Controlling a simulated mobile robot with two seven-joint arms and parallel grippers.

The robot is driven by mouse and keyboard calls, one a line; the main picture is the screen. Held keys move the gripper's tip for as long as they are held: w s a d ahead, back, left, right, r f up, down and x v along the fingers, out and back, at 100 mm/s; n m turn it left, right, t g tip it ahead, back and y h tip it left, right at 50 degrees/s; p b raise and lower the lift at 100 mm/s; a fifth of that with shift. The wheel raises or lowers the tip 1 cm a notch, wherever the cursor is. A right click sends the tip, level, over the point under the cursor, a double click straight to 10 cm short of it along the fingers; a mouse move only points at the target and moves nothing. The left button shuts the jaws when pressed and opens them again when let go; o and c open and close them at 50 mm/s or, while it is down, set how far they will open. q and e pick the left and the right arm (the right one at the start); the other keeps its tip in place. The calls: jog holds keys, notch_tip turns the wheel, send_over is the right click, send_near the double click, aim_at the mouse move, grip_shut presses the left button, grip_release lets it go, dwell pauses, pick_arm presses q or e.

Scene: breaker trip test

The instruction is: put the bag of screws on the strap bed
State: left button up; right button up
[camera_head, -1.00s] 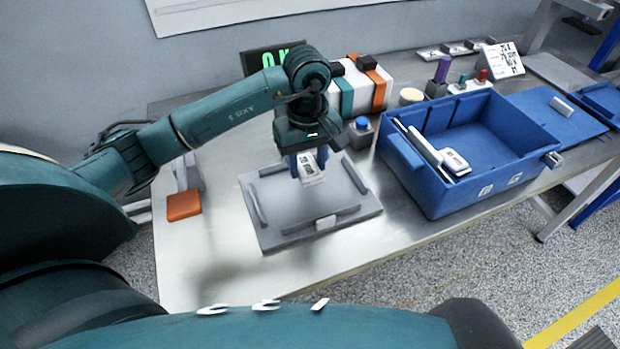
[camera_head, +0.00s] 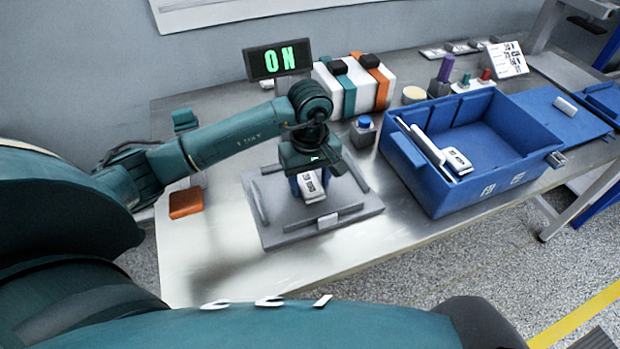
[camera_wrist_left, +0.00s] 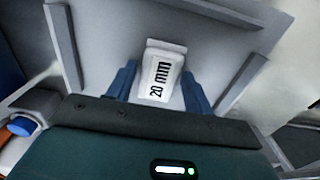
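The bag of screws (camera_head: 312,187) is a small white packet with dark print. In the left wrist view it (camera_wrist_left: 162,75) reads "20 mm". My left gripper (camera_head: 310,184) points down with its blue fingers on both sides of the bag, shut on it. The grey plate with low rails (camera_head: 276,229), which I take for the strap bed, lies right under the bag. The bag is over its middle, between the rails, very low; I cannot tell whether it touches the surface. The plate also fills the upper part of the left wrist view (camera_wrist_left: 105,30). My right gripper is not in view.
A blue crate (camera_head: 436,190) with a white packet inside stands to the right. A blue-topped button (camera_head: 364,130) and a white block with teal and orange bands (camera_head: 340,98) stand behind the plate. An orange block (camera_head: 186,202) lies left.

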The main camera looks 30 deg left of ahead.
aim_at(310, 185)
pick_arm(q)
jog(key=shift+o, duration=1.1)
jog(key=shift+r, duration=0.15)
notch_tip(310, 185, up, 12)
jog(key=shift+b, duration=0.35)
jog(key=shift+s, duration=0.1)
